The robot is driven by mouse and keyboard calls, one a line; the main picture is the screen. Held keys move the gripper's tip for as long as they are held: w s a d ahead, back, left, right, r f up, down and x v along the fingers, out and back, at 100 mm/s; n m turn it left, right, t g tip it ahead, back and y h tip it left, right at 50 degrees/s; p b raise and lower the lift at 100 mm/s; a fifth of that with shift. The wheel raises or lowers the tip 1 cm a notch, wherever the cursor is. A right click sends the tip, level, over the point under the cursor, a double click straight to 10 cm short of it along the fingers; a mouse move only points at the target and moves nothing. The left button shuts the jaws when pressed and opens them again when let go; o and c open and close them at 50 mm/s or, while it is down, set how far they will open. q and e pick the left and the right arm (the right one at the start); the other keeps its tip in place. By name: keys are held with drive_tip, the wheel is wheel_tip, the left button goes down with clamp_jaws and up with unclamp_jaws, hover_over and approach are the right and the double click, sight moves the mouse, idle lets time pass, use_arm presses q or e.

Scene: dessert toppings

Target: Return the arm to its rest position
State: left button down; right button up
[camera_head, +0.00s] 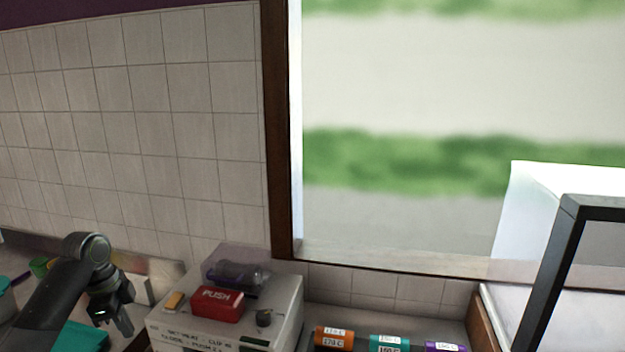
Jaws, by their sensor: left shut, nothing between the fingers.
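My left arm comes in from the lower left. Its dark gripper (116,322) points down, just left of the white box with the red PUSH button. The gripper is shut and holds nothing. It is apart from the box as far as I can see. My right gripper does not show in this view.
A black frame (553,270) rises at right. A tiled wall and window stand behind.

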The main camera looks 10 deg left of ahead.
use_arm(q)
drive_tip(key=s+d+f+n+y, duration=0.1)
drive_tip(key=s+d+f+n, duration=0.1)
drive_tip(key=s+d+f, duration=0.55)
drive_tip(key=s+d+f+n, duration=0.3)
drive_tip(key=s+f, duration=0.2)
drive_tip(key=f, duration=0.5)
drive_tip(key=s+d+r+n+t+y, duration=0.1)
drive_tip(key=s+d+n+t, duration=0.2)
drive_tip(key=s, duration=0.6)
drive_tip(key=s+d+r+n+y, duration=0.1)
drive_tip(key=s+d+n, duration=0.1)
drive_tip(key=s+n, duration=0.45)
wheel_tip(320, 180, down, 34)
drive_tip(key=s+a+m+g+b, duration=0.1)
drive_tip(key=s+a+b, duration=0.1)
drive_tip(key=b, duration=0.6)
drive_tip(key=s+d+f+b, duration=0.1)
drive_tip(key=s+f+b, duration=0.2)
drive_tip(key=s+f, duration=0.4)
drive_tip(key=s+f+g+b, duration=0.1)
drive_tip(key=s+f+b, duration=0.2)
drive_tip(key=s+f, duration=0.5)
wheel_tip(320, 180, down, 7)
drive_tip(key=shift+d+r+g+h, duration=0.2)
drive_tip(key=shift+d+g+h, duration=0.1)
drive_tip(key=shift+d, duration=0.1)
